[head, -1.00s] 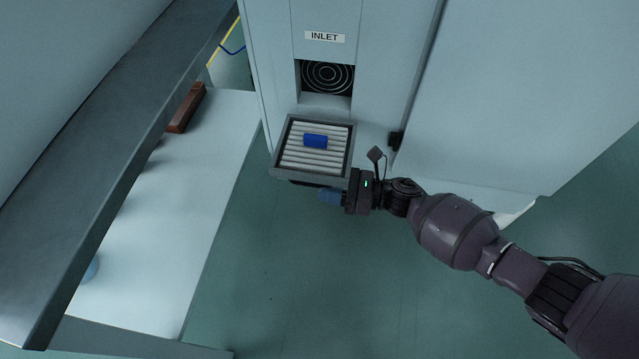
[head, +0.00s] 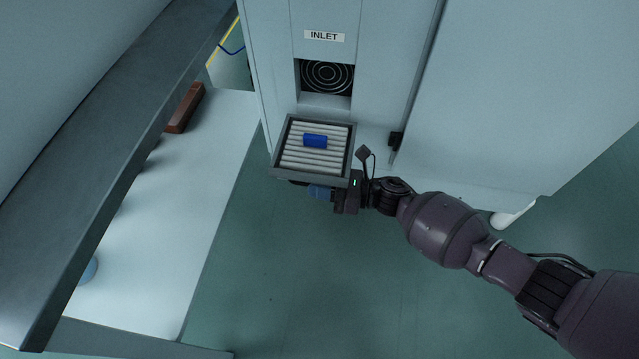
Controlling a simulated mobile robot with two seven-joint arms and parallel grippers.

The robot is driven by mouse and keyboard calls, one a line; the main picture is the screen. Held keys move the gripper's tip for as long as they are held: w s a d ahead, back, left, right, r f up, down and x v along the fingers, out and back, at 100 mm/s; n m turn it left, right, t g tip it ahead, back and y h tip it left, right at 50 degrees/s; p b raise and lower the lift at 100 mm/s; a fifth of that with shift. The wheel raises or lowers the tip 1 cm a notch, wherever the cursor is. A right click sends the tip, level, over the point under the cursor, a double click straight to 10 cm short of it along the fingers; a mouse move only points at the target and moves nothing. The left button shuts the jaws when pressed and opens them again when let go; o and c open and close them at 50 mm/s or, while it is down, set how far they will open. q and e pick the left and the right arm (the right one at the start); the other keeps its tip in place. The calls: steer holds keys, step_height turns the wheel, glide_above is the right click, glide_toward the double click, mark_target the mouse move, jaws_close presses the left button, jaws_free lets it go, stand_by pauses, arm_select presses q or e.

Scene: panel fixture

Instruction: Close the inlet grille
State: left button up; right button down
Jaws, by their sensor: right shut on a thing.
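The inlet grille (head: 338,162) is a dark-framed panel with pale slats, folded out from the white cabinet below the INLET label (head: 324,36). A blue piece (head: 315,141) sits on its slats. Behind it the opening (head: 327,77) shows a dark round fan guard and is uncovered. My right gripper (head: 318,193) comes in from the right at the grille's front edge, with its blue fingers partly under that edge. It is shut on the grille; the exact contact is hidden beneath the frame. My left gripper is not in view.
A dark latch-like part (head: 396,140) is on the cabinet to the right of the grille. A pale bench (head: 190,220) with a brown block (head: 186,108) stands at the left, under a grey-edged panel (head: 110,130). The green floor (head: 300,290) in front is clear.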

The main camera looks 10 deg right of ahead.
mark_target(319, 174)
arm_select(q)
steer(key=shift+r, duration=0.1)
arm_select(e)
steer(key=shift+w+d+r, duration=0.1)
steer(key=shift+r, duration=0.1)
steer(key=shift+r+m+p, duration=0.3)
steer(key=shift+r+p, duration=0.05)
steer(key=shift+r, duration=0.05)
steer(key=shift+r+m+p, duration=0.35)
steer(key=shift+r+m, duration=0.05)
steer(key=shift+r, duration=0.2)
steer(key=shift+s+r+m+p, duration=0.15)
steer(key=shift+r+m+p, duration=0.3)
steer(key=shift+r, duration=0.25)
steer(key=shift+s+r+m+p, duration=0.1)
steer(key=shift+r+m+p, duration=0.3)
steer(key=shift+r, duration=0.3)
steer(key=shift+r+m+p, duration=0.65)
steer(key=shift+r+m, duration=0.3)
steer(key=shift+r, duration=0.3)
steer(key=shift+r+m, duration=0.4)
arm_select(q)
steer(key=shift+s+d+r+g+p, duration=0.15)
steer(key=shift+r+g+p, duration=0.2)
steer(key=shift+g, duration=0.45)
arm_select(e)
steer(key=shift+w+r, duration=0.1)
steer(key=shift+r, duration=0.4)
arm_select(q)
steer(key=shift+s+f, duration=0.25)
